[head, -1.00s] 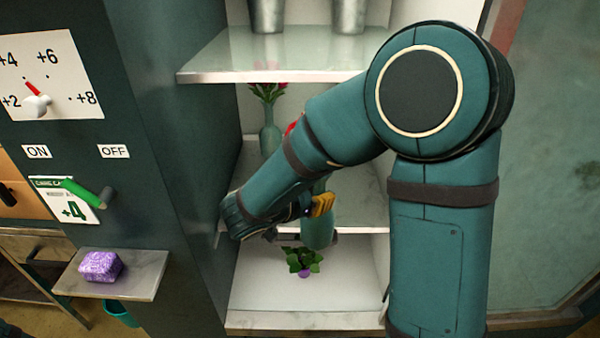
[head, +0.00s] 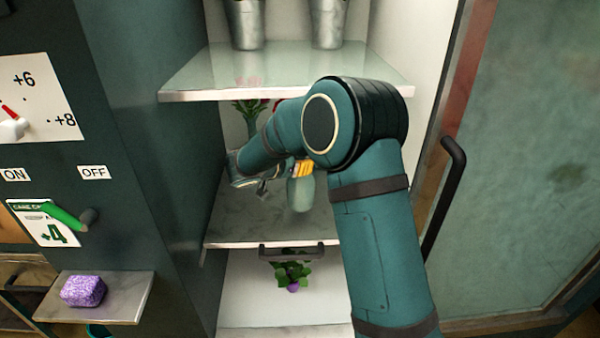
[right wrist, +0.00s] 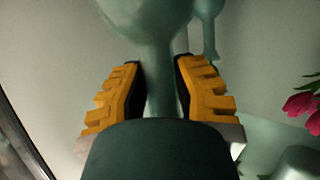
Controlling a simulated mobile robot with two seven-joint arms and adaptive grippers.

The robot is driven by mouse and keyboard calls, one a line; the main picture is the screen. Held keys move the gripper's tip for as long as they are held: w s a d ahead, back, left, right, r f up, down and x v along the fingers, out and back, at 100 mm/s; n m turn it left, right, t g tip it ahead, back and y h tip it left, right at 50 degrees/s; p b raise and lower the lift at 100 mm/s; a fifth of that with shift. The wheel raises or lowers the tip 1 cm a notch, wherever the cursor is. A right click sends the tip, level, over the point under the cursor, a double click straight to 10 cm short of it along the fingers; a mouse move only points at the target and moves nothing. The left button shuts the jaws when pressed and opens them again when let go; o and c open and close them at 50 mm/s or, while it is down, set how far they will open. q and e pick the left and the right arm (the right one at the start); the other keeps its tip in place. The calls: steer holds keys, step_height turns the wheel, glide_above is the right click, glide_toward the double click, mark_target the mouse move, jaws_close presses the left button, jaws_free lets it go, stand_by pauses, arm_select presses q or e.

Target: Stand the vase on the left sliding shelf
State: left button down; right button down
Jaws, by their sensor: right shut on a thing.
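My right gripper (head: 302,168) reaches into the cabinet from the right. In the right wrist view its yellow-padded fingers (right wrist: 163,95) are shut on the narrow neck of a pale green vase (right wrist: 150,20). In the head view the held vase (head: 300,193) looks roughly upright, its body below the fingers. It is over the grey marble middle shelf (head: 235,222), which has a dark handle (head: 291,252) at its front edge. I cannot tell whether its base touches the shelf. My left gripper is not in view.
Another pale vase with red flowers (head: 250,118) stands behind my arm. Metal buckets (head: 245,22) stand on the glass shelf (head: 190,75) above. A purple-flowered plant (head: 291,275) is below. The cabinet's left wall (head: 150,150) is close to my wrist. Pink tulips (right wrist: 302,102) show in the wrist view.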

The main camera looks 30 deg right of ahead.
steer(key=shift+f+b, duration=0.3)
steer(key=shift+f, duration=1.45)
steer(key=c, duration=0.9)
jaws_free()
steer(key=shift+o, duration=0.2)
steer(key=shift+a, duration=0.1)
steer(key=v, duration=1.2)
steer(key=shift+p, duration=0.45)
steer(key=shift+s, duration=0.1)
